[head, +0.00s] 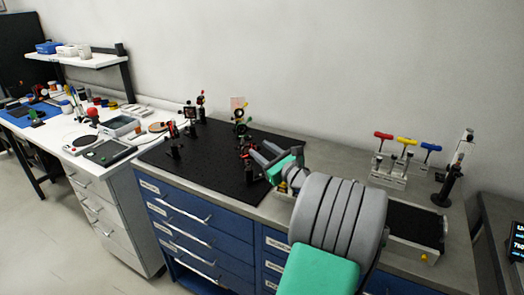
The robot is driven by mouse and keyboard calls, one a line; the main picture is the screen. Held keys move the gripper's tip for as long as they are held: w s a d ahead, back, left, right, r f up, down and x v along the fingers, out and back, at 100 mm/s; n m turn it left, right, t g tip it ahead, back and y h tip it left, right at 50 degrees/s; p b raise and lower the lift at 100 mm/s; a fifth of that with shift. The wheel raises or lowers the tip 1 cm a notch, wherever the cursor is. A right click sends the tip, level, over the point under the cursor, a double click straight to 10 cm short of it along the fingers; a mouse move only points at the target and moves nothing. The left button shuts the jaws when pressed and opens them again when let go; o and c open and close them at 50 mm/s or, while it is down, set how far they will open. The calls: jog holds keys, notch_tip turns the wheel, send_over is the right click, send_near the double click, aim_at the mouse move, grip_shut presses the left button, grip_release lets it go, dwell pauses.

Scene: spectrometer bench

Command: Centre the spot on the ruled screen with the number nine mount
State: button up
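A black optical breadboard (215,180) lies on the bench and carries several small black mounts with coloured parts. A pale pinkish plate (237,103) stands at the back of the board; I cannot make out rulings or a light spot on it. A mount with red parts (243,150) stands near the board's right side. My gripper (256,151) is just right of this mount, its two grey fingers pointing at it. I cannot tell whether they touch it or hold a part of it. No mount number is readable, so I cannot tell which is number nine.
More mounts stand at the board's back left, one with a square frame (190,112), and a low one (174,145) at front left. A rack of red, yellow and blue T-handled tools (392,165) and a black post (448,187) stand right. A cluttered white bench (120,150) is left.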

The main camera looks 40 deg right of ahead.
grip_shut()
dwell(0.3)
dwell(0.3)
